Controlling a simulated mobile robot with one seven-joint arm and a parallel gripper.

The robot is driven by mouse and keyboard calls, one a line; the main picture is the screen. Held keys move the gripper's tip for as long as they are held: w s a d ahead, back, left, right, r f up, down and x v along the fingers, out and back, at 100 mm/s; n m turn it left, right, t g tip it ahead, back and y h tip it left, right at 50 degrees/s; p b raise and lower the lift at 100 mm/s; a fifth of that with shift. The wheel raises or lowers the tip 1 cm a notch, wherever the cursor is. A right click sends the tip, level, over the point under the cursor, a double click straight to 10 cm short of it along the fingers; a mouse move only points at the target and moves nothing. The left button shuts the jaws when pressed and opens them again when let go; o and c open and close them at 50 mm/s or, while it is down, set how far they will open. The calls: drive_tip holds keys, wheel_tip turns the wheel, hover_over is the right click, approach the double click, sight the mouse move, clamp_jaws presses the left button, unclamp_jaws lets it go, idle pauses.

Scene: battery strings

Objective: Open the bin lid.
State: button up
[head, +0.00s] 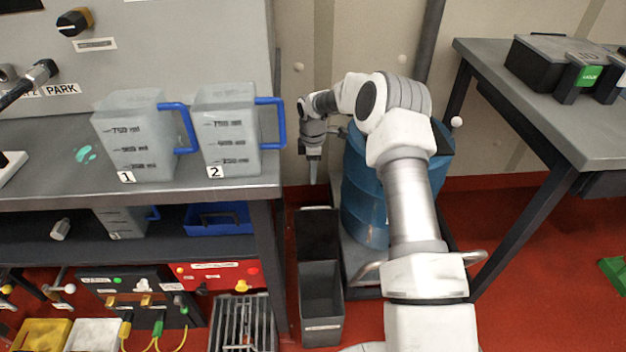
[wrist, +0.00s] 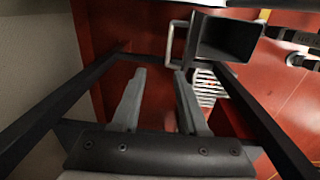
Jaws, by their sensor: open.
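A narrow dark grey bin (head: 322,328) stands on the floor between the left bench and the blue drum. Its front part shows an open hollow. A darker flat panel (head: 318,232) lies behind the hollow; I cannot tell for sure whether it is the lid or how it is tilted. My gripper (head: 313,172) points down above the bin's back end, apart from it. In the wrist view the two fingers of my gripper (wrist: 160,74) are spread with nothing between them. A dark open box (wrist: 228,38), seemingly the bin, shows beyond the fingertips.
The blue drum (head: 362,195) stands close right of the bin, partly behind my arm. The left bench (head: 240,190) carries two jugs, 1 (head: 135,140) and 2 (head: 225,130), near the gripper. Dark bars (wrist: 265,125) flank my gripper in the wrist view.

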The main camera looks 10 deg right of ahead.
drive_tip(key=shift+s+r, duration=0.1)
drive_tip(key=shift+r, duration=1.05)
drive_tip(key=s+r+m+t, duration=0.1)
drive_tip(key=s+r+m, duration=0.1)
drive_tip(key=s+r, duration=0.45)
drive_tip(key=s+r+m+h, duration=0.1)
drive_tip(key=s+r+m, duration=0.2)
drive_tip(key=r, duration=0.7)
drive_tip(key=s+r+m+t, duration=0.1)
drive_tip(key=s+r+m, duration=0.1)
drive_tip(key=s+r, duration=0.5)
drive_tip(key=s+r+m+t+y, duration=0.1)
drive_tip(key=s+r+m, duration=0.3)
drive_tip(key=s, duration=0.8)
drive_tip(key=s+r+m+t, duration=0.2)
drive_tip(key=s+m, duration=0.4)
drive_tip(key=s, duration=0.6)
wheel_tip(320, 180, up, 23)
drive_tip(key=p, duration=2.3)
drive_tip(key=shift+s, duration=0.2)
drive_tip(key=shift+s+f, duration=0.1)
